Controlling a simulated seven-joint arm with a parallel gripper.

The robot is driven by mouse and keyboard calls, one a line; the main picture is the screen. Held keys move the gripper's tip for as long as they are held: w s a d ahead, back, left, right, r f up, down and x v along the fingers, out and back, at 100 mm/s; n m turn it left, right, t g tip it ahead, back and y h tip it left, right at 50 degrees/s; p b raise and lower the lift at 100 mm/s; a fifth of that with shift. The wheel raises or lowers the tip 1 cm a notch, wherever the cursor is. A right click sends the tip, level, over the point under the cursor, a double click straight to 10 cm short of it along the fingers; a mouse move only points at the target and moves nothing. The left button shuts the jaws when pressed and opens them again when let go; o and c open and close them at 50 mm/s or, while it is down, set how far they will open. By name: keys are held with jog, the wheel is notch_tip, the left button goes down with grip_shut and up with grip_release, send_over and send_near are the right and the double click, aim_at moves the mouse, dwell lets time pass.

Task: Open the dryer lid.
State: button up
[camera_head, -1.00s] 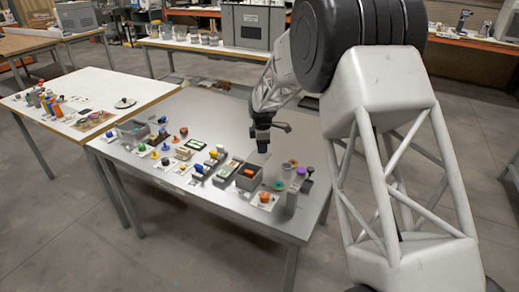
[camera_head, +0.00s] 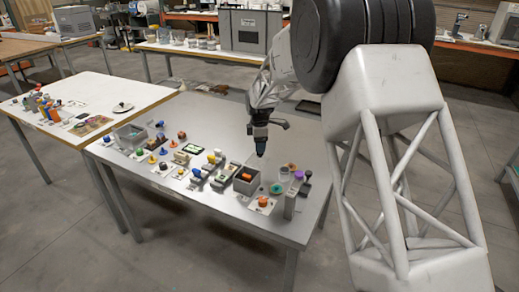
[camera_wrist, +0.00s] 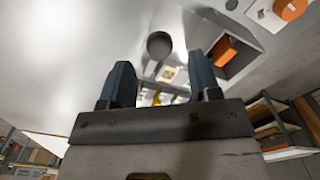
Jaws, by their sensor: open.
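My gripper (camera_head: 261,154) hangs over the grey table (camera_head: 215,110), pointing down, behind the grey open box (camera_head: 236,183). In the wrist view its two blue fingers (camera_wrist: 162,82) are apart, with nothing held between them. A dark round piece (camera_wrist: 159,45) shows just beyond the gap between the fingertips. I cannot tell whether it is part of the dryer. No dryer lid can be clearly made out. An orange block (camera_wrist: 228,50) lies inside the grey box, to the right of the fingers.
An orange knob (camera_head: 263,202) and a teal disc (camera_head: 277,188) lie near the box. A grey upright block (camera_head: 290,205) stands at the right. Several small coloured parts fill the table's left front.

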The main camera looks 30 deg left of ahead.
jog(key=shift+r, duration=2.3)
jog(key=shift+d+r, duration=0.1)
jog(key=shift+d+r, duration=0.15)
jog(key=shift+d, duration=0.1)
jog(key=s+d+r+m, duration=0.4)
jog(key=d+r, duration=0.2)
jog(key=d, duration=0.6)
jog(key=s+d+r+m+t, duration=0.1)
jog(key=s+d+r+m, duration=0.4)
jog(key=d, duration=0.7)
jog(key=s+d+r+m, duration=0.35)
jog(key=d+r, duration=0.35)
jog(key=d, duration=0.6)
jog(key=s+d+r+m+t, duration=0.1)
jog(key=s+d+m, duration=0.4)
jog(key=s+d, duration=0.85)
jog(key=s+d+f+m, duration=0.2)
jog(key=s+d+m, duration=0.1)
jog(key=s, duration=0.6)
jog(key=s+d+f+m, duration=0.2)
jog(key=s+d+m, duration=0.2)
jog(key=s, duration=0.5)
jog(key=shift+s+d+f+t, duration=0.25)
jog(key=shift+d+t, duration=0.05)
jog(key=shift+d, duration=0.65)
